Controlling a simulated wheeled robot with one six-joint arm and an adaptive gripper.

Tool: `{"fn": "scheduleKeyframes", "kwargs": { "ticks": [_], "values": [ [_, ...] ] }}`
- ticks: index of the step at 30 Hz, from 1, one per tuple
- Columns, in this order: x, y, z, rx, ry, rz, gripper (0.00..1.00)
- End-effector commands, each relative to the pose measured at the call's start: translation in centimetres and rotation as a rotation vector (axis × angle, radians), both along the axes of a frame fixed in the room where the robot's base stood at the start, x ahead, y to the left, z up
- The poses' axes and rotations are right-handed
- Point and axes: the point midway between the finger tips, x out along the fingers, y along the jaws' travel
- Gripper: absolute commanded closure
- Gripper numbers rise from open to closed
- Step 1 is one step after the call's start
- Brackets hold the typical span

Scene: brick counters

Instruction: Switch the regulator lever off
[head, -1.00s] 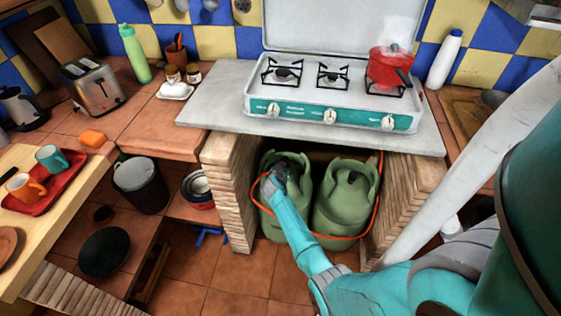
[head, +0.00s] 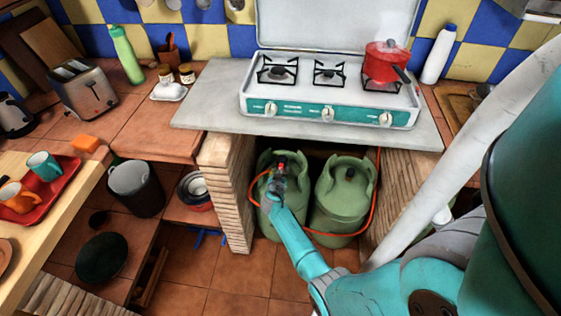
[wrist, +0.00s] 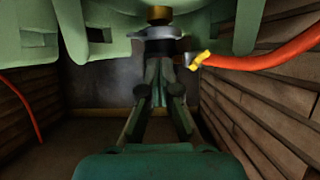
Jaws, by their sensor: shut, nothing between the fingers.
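The regulator (wrist: 165,46) sits on the valve of the left green gas bottle (head: 265,220), under the counter. In the wrist view it is a dark body below a grey disc and a brass fitting. A small red part (head: 281,166) shows on top of it in the head view; it looks like the lever, but is too small to tell its position. My gripper (head: 277,184) is in front of the regulator. In the wrist view its fingers (wrist: 159,72) are shut and empty, with the tips close to the regulator; contact cannot be told.
An orange hose (wrist: 265,57) with a yellow end (wrist: 201,59) leaves the regulator's side. A second green bottle (head: 343,205) stands to the right. A brick wall (head: 228,190) bounds the left of the niche. The stove (head: 300,108) is on the counter above.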

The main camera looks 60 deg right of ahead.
Motion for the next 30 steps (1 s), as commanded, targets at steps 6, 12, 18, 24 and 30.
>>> {"fn": "scheduleKeyframes", "kwargs": {
  "ticks": [6, 12, 18, 24, 30],
  "values": [
    [0.0, 0.0, 0.0, 0.000, 0.000, 0.000, 1.00],
    [0.0, 0.0, 0.3, 0.000, -0.001, 0.000, 1.00],
    [-0.1, 0.0, 1.1, 0.000, 0.000, -0.001, 1.00],
    [0.0, 0.0, 1.6, 0.000, 0.002, 0.000, 1.00],
    [0.0, 0.0, 1.6, 0.000, 0.002, 0.000, 1.00]
  ]
}}
